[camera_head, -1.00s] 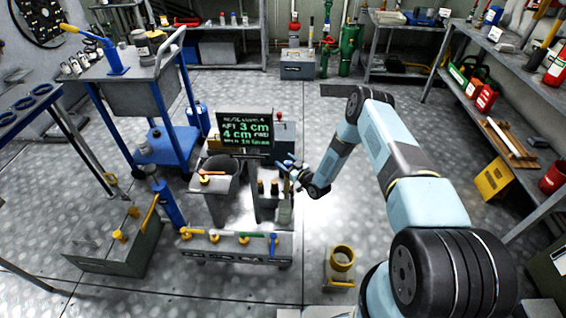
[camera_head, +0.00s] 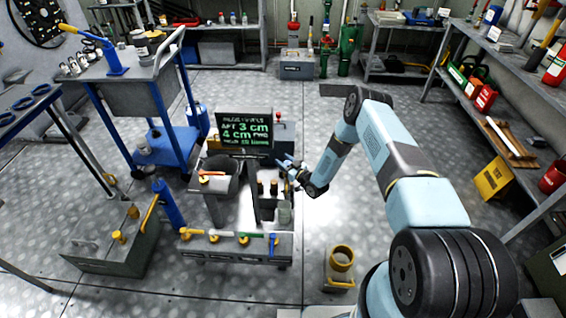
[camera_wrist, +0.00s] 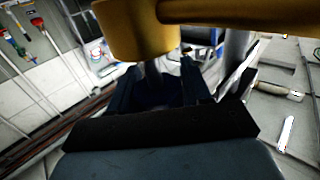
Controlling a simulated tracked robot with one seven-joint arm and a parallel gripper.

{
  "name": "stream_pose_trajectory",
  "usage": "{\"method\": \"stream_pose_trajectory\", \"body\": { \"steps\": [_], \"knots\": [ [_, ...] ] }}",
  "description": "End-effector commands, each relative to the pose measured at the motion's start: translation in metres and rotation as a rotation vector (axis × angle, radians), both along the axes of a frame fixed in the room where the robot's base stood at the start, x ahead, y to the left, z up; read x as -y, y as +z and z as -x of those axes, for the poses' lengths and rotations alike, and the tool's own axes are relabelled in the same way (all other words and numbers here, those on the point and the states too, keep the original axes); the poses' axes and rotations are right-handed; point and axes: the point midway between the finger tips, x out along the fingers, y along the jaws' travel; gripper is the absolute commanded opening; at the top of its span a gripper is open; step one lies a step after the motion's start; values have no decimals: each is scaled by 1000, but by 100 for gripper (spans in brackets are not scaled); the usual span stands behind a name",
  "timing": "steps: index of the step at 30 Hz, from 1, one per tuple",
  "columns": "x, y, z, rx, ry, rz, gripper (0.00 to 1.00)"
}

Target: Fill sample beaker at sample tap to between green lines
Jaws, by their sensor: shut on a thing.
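My gripper (camera_head: 286,165) reaches in from the right over the small station in the middle of the floor. In the wrist view its dark fingers (camera_wrist: 165,88) are close together at a yellow tap handle (camera_wrist: 138,30), which fills the top of the picture with a bar running right. It looks shut on this handle, though the contact is partly hidden. A pale, see-through sample beaker (camera_head: 284,213) stands upright below the gripper at the station's right side. Its green lines and liquid level are too small to read.
A dark screen (camera_head: 244,133) with green text stands behind the station. A blue trolley (camera_head: 140,80) stands at left.

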Motion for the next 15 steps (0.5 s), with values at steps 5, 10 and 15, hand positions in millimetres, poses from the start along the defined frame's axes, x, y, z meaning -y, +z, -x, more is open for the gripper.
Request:
{"method": "stream_pose_trajectory", "body": {
  "steps": [5, 10, 15],
  "knots": [
    [2, 0, 3, -2, 39, -2, 18],
    [4, 0, 3, -1, 121, -1, 18],
    [4, -1, 5, -3, 238, 0, 17]
  ]
}}
